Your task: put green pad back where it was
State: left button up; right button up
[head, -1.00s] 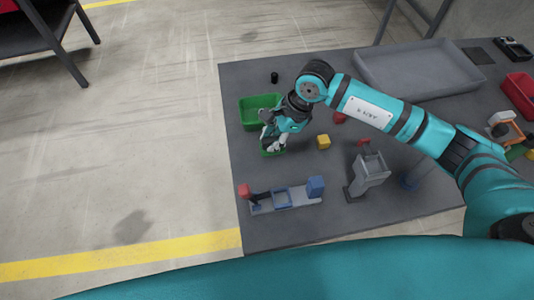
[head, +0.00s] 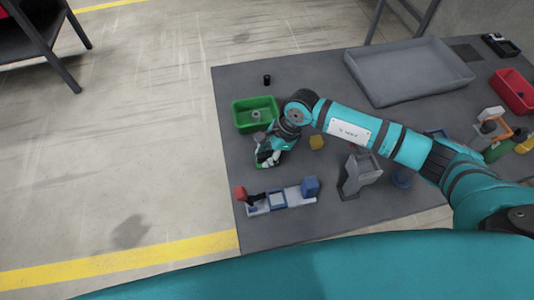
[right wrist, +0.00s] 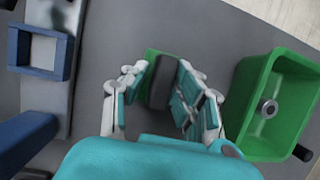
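The green pad (right wrist: 151,58) shows in the right wrist view as a green piece with a dark block on it, between the fingers of my right gripper (right wrist: 161,82). The fingers lie against both sides of the dark block; part of the pad is hidden behind them. In the head view a green edge of the pad (head: 262,158) shows beside my right gripper (head: 268,160), just below the green bin. I cannot tell its exact height above the table. My left gripper is not in view.
The green bin (head: 236,117), with a grey ring-like part (head: 256,115) inside, stands close behind the gripper. A fixture with red and blue blocks (head: 278,199) lies in front. A black cylinder (head: 267,80) stands behind the bin.

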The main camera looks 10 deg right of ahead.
jog(key=shift+o, duration=1.3)
jog(key=shift+r, duration=0.15)
jog(key=b+v, duration=0.2)
jog(key=v, duration=1)
